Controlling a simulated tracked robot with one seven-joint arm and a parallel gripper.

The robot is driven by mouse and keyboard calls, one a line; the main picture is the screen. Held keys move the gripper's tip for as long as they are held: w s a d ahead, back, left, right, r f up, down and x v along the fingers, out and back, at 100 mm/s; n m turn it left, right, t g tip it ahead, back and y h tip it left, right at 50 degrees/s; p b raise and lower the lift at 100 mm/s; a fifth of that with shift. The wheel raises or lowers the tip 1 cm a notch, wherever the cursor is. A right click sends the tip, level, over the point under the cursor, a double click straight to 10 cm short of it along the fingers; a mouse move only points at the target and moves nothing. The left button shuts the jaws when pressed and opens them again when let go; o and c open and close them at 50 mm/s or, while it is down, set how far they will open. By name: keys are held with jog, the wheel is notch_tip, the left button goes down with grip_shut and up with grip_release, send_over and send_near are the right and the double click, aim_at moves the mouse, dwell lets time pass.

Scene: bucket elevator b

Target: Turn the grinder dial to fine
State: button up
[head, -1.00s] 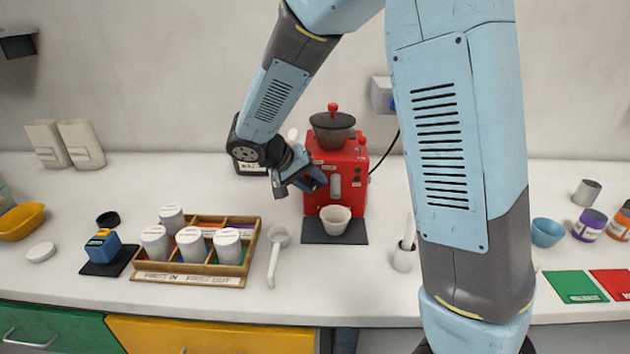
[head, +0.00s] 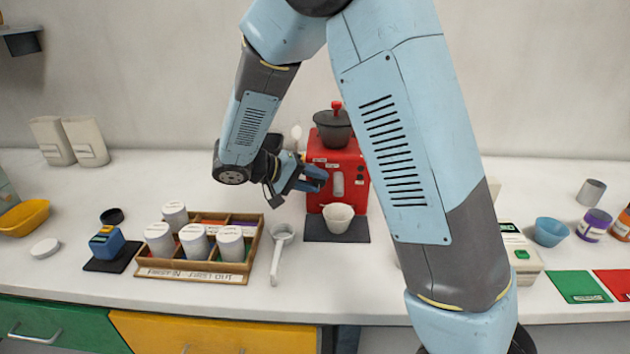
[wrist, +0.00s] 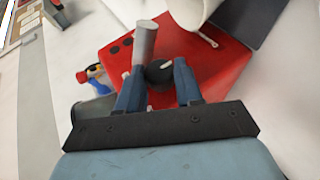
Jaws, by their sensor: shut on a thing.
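The red grinder (head: 351,158) with a dark hopper (head: 333,127) stands at the back middle of the counter. My gripper (head: 318,179) is at its left part. In the wrist view, the round black dial (wrist: 159,72) with a pale pointer mark sits between the fingertips of my gripper (wrist: 158,82). The fingers are shut on it, one on each side. In the head view the fingers hide the dial. I cannot read any fine or coarse marking beside it.
A white cup (head: 338,217) stands on a dark mat (head: 318,236) at the grinder's front. A grey spout (wrist: 145,40) shows beside the dial. Left are a white scoop (head: 280,250) and a wooden tray (head: 195,277) with several canisters. My arm hides part of the counter at right.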

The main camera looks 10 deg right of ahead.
jog(key=shift+s+a+f, duration=0.1)
jog(key=shift+f, duration=0.05)
jog(key=o, duration=0.7)
jog(key=shift+o, duration=0.2)
jog(key=v, duration=1.3)
jog(key=shift+a, duration=0.35)
jog(key=s+d+r+t+y, duration=0.1)
jog(key=s+d+r+y, duration=0.2)
jog(key=s+d, duration=0.3)
jog(key=s+d+r+y, duration=0.3)
jog(key=s+d+y, duration=0.2)
jog(key=d, duration=0.6)
jog(key=s+d+r+t+y, duration=0.1)
jog(key=s+d+r+y, duration=0.3)
jog(key=s+d, duration=0.5)
jog(key=shift+s+t, duration=0.2)
jog(key=shift+t, duration=0.1)
